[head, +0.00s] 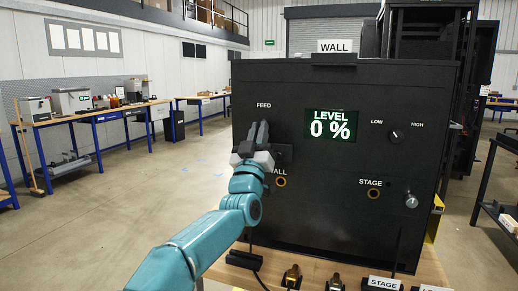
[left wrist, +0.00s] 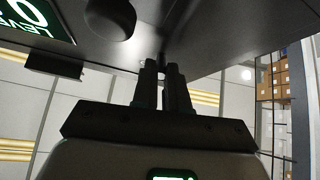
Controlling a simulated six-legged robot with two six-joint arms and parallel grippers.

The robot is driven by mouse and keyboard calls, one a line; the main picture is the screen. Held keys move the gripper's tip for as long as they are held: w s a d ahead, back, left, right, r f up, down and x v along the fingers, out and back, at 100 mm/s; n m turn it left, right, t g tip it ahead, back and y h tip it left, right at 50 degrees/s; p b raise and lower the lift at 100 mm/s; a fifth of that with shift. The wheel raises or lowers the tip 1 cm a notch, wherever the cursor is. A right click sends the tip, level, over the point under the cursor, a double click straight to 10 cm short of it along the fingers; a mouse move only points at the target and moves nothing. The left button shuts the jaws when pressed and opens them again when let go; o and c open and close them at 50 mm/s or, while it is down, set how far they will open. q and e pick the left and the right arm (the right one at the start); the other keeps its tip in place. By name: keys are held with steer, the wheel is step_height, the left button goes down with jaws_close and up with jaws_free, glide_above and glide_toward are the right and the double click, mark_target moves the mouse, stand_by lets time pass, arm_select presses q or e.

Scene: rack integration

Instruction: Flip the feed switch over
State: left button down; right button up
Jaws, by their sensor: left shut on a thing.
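The black panel box (head: 340,210) carries the FEED label (head: 264,105) at its upper left. My left gripper (head: 258,130) is at the panel just below that label, with its fingers shut on the feed switch. The fingers hide the switch in the head view, so which way it points cannot be told. In the left wrist view the fingertips (left wrist: 163,68) close around a small part at the dark panel face (left wrist: 205,30). The level display (head: 331,125) reads 0 %. My right gripper is not in view.
A LOW/HIGH knob (head: 395,136) is right of the display. The WALL socket (head: 280,182) is just below my gripper, and the STAGE socket (head: 373,194) is lower right. Cable plugs (head: 291,277) lie on the wooden table (head: 320,266) in front. A dark rack stands behind.

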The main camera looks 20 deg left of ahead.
arm_select(q)
steer(key=shift+w+f+t+y, duration=0.3)
steer(key=shift+f+t, duration=0.15)
steer(key=shift+t, duration=0.35)
steer(key=shift+n, duration=0.3)
steer(key=shift+s, duration=0.1)
steer(key=c, duration=1.1)
jaws_free()
steer(key=shift+c, duration=0.2)
